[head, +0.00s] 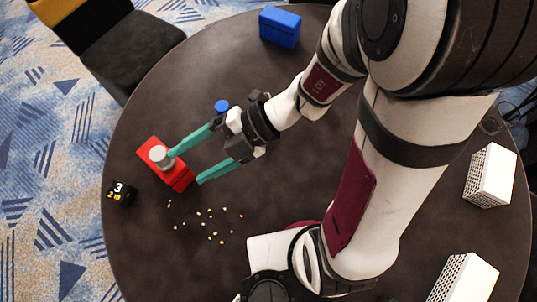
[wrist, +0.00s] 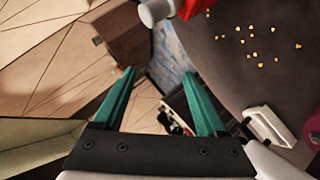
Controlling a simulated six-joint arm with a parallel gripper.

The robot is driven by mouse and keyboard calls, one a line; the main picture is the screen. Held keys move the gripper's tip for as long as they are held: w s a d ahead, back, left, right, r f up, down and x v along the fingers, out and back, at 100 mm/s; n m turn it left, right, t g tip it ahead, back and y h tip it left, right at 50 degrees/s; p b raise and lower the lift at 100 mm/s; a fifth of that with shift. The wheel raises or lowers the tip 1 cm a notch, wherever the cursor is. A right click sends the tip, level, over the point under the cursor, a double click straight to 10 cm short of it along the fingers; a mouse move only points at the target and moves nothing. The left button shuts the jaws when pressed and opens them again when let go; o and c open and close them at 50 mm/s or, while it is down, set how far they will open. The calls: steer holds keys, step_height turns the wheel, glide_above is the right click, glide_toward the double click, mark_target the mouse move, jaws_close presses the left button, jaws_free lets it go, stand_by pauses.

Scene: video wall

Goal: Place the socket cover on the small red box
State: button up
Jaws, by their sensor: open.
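The small red box (head: 180,178) stands on the left side of the round dark table. A grey-white round piece that looks like the socket cover (head: 161,156) sits on its top. In the wrist view the cover (wrist: 155,11) shows as a pale cylinder at the top edge, beside a sliver of the red box (wrist: 195,6). My gripper (head: 186,167) is open with its teal fingers apart and nothing between them. One fingertip appears close beside the cover; I cannot tell if it touches. The fingers also show in the wrist view (wrist: 158,72).
A small black cube with numbers (head: 120,193) stands left of the red box. Several yellow bits (head: 210,224) lie scattered below my gripper. A blue round thing (head: 222,106) is above it, and a blue box (head: 280,27) stands at the back. White perforated boxes (head: 490,176) stand right.

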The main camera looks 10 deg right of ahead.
steer(key=s+d+r+m+h, duration=0.1)
steer(key=d+m, duration=0.4)
steer(key=m, duration=0.7)
steer(key=s+d+r+m+t+h, duration=0.1)
steer(key=s+d+m+h, duration=0.2)
steer(key=m, duration=0.9)
steer(key=s+d+r+m+h, duration=0.1)
steer(key=s+d+m+h, duration=0.2)
steer(key=m, duration=0.9)
steer(key=d+h, duration=0.3)
steer(key=shift+d+h, duration=0.3)
steer(key=shift+d, duration=0.05)
